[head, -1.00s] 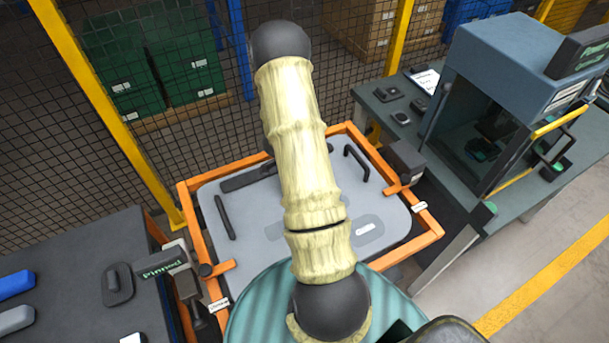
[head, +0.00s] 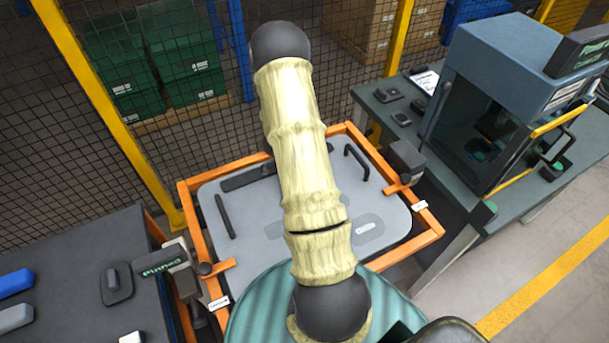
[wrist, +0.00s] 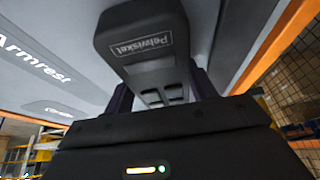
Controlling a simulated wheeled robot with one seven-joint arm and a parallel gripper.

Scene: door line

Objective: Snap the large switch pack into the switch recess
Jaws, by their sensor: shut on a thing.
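My gripper (wrist: 163,88) shows in the wrist view, its dark fingers on both sides of a dark block. In the head view the door panel (head: 386,213) lies in an orange frame, and my arm hides the gripper and the block. A shallow pale-marked area (head: 368,226) shows at its right. I cannot make out the switch recess for certain.
The orange frame (head: 192,215) has dark clamps at its sides. A dark table (head: 75,250) with blue and grey parts stands at left. A bench with a blue-grey machine (head: 500,75) stands at right. A mesh fence with yellow posts (head: 110,120) runs behind.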

